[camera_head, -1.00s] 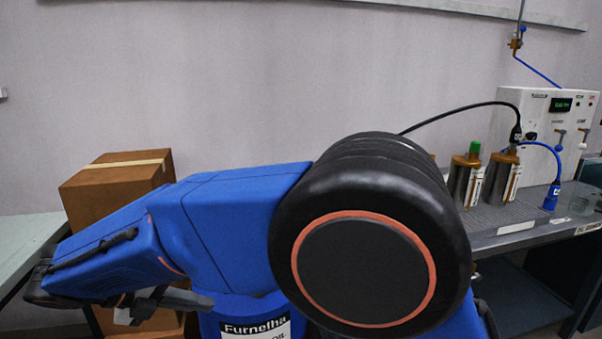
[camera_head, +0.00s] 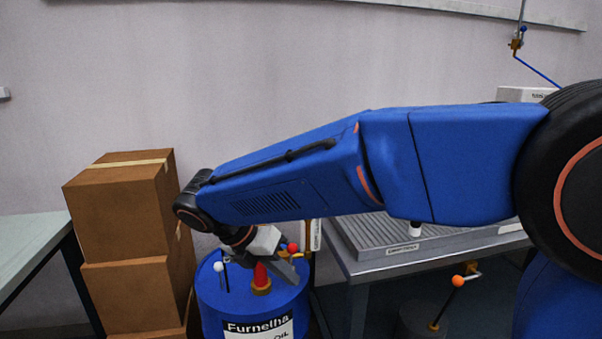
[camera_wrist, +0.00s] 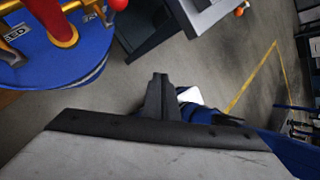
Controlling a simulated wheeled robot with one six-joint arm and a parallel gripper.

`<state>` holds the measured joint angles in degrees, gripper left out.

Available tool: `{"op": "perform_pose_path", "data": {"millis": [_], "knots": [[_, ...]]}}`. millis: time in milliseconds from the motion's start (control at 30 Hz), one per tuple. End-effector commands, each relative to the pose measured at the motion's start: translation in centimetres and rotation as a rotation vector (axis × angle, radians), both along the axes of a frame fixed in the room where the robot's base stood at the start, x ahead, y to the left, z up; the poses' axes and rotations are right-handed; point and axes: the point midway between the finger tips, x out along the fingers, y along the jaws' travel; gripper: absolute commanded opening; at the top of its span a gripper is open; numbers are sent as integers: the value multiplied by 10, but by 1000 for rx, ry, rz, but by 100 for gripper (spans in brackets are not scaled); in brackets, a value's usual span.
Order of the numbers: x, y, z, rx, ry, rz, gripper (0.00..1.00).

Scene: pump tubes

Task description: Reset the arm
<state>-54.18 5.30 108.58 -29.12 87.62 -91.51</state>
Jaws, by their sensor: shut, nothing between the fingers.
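My blue arm stretches across the head view from the right edge to the left. My gripper (camera_head: 290,268) hangs at its end, pointing down and to the right, just over the blue barrel (camera_head: 212,300) labelled "Furnelha". In the wrist view my gripper's dark fingers (camera_wrist: 160,85) are together with nothing between them. The blue barrel also shows at the upper left of the wrist view (camera_wrist: 75,72), with a red and yellow fitting (camera_wrist: 55,22) on its top. I cannot tell if the gripper touches the barrel's fittings.
Stacked cardboard boxes (camera_head: 120,210) stand left of the barrel, by a pale table (camera_head: 30,250). A grey workbench (camera_head: 375,262) is to the right, partly behind my arm. A lever with an orange knob (camera_head: 458,281) stands below it. The wrist view shows open floor with a yellow line (camera_wrist: 250,80).

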Motion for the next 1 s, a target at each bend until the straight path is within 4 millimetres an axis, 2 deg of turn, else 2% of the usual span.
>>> {"op": "perform_pose_path", "data": {"millis": [33,100,267,500,700,1000], "knots": [[1,-24,4,44,-30,-83,0],[1,-50,6,105,-72,-197,0],[-7,-106,9,240,-169,-463,0],[-32,-180,8,424,-316,-880,0],[-60,-229,2,568,-440,-1238,0],[-108,-283,-13,774,-623,-1788,0]]}}
